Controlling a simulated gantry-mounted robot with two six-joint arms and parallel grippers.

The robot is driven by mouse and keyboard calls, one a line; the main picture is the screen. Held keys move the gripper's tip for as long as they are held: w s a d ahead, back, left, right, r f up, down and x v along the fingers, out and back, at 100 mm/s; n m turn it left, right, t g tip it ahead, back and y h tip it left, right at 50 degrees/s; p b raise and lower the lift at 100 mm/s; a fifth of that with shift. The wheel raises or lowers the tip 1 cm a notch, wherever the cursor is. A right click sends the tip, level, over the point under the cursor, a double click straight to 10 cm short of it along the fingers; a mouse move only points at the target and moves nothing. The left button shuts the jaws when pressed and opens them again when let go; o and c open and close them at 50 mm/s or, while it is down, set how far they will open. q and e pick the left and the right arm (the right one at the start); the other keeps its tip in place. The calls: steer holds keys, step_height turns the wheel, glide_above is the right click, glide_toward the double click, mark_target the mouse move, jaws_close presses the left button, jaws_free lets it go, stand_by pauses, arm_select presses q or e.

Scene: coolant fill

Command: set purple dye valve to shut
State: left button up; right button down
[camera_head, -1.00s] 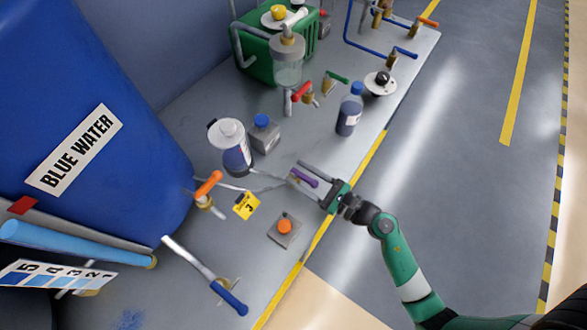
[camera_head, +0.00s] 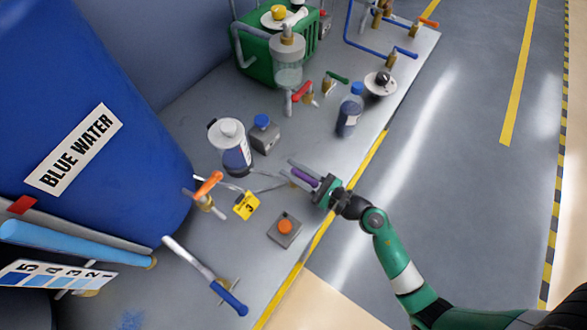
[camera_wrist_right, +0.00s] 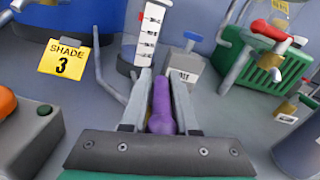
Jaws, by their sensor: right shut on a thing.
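The purple dye valve's handle (camera_head: 305,179) shows in the head view near the front of the bench, at the end of a thin grey pipe. In the right wrist view the purple handle (camera_wrist_right: 162,106) lies lengthwise between the two fingers. My right gripper (camera_head: 303,175) is shut on this handle, and its fingers (camera_wrist_right: 160,95) flank it on both sides. The valve body under the handle is mostly hidden by the gripper. My left gripper is not in view.
An orange-handled valve (camera_head: 207,187), a yellow shade tag (camera_head: 246,206) and an orange button box (camera_head: 285,229) stand nearby. A graduated vessel (camera_head: 231,147), a blue-capped grey block (camera_head: 264,135) and a dark blue bottle (camera_head: 350,112) stand behind.

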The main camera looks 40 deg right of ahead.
steer(key=shift+d+n+y, duration=0.1)
steer(key=shift+n+y, duration=0.2)
steer(key=shift+y, duration=0.1)
steer(key=n+g+y+b, duration=0.1)
steer(key=y, duration=0.1)
steer(key=n+g+y+b, duration=0.1)
steer(key=n+y+b, duration=0.1)
steer(key=shift+f+y, duration=0.2)
steer(key=shift+y, duration=0.2)
steer(key=n+g+y+b, duration=0.3)
steer(key=n+y+b, duration=0.1)
steer(key=b, duration=0.1)
steer(key=shift+f+g+y, duration=0.1)
steer(key=shift+g+y, duration=0.2)
steer(key=shift+g, duration=0.1)
steer(key=shift+r+n+g+y+b, duration=0.2)
steer(key=shift+n+g+y+b, duration=0.55)
steer(key=shift+b, duration=0.25)
steer(key=c, duration=0.8)
jaws_free()
steer(key=shift+o, duration=0.2)
steer(key=shift+g, duration=0.25)
steer(key=shift+r, duration=0.1)
